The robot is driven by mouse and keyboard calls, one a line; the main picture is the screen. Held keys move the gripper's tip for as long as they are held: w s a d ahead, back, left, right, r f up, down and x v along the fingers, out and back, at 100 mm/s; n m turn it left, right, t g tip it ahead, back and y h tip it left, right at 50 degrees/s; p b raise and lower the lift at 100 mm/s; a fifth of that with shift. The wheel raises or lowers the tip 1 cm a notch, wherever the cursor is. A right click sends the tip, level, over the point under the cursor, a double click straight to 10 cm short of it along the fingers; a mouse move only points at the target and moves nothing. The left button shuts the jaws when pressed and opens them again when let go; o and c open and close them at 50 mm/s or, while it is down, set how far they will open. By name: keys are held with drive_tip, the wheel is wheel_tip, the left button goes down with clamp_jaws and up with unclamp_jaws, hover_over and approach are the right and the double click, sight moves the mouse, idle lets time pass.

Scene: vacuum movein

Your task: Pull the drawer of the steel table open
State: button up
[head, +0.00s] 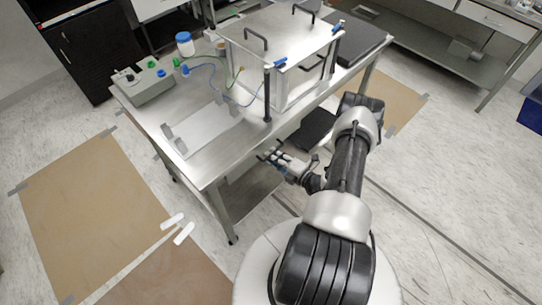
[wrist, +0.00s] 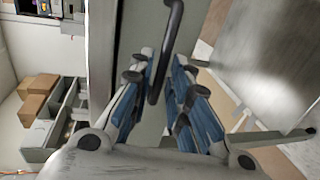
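The steel table (head: 205,165) stands in the middle of the head view, its near long edge facing my arm. My gripper (head: 272,157) is at that edge, just below the tabletop. In the wrist view a grey drawer front (wrist: 140,22) carries a black bar handle (wrist: 170,40). The handle lies between the two blue-padded fingers of my gripper (wrist: 165,85), which are spread on either side of it. I cannot tell whether a finger touches the bar. The drawer looks shut, though my gripper hides most of it in the head view.
A clear box with black handles (head: 275,40), a grey device (head: 148,82) and a blue-lidded jar (head: 184,44) stand on the table. The lower shelf (head: 245,195) is below. Brown floor sheets (head: 90,205) lie left. Open floor lies in front of the table.

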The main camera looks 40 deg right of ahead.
drive_tip(key=shift+x, duration=0.85)
clamp_jaws()
